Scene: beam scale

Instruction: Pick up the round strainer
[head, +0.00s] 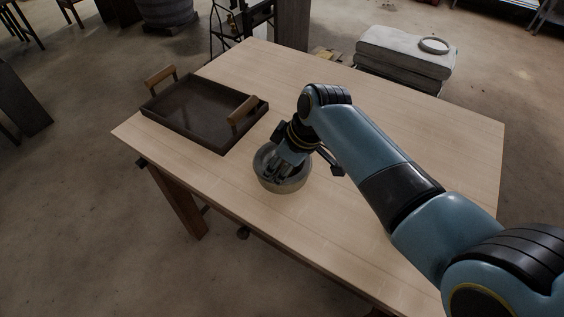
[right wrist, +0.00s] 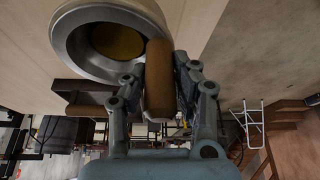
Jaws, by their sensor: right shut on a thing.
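The round strainer (head: 284,188) shows in the head view as a round grey metal bowl near the table's front edge. In the right wrist view its wide metal rim (right wrist: 72,40) fills the upper left, with a yellowish round inside. My right gripper (head: 274,172) reaches down over the bowl, its fingers covering part of the inside. In the wrist view the right gripper (right wrist: 158,85) is shut on a brown, handle-like piece beside the rim. Whether this piece is joined to the strainer is hard to see. The strainer's underside is hidden. My left gripper is not in view.
A dark tray (head: 195,112) with two wooden handles lies on the wooden table (head: 420,140), left of the strainer. The table's back and right areas are clear. A grey padded stack (head: 405,55) with a white ring (head: 434,45) stands beyond the table.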

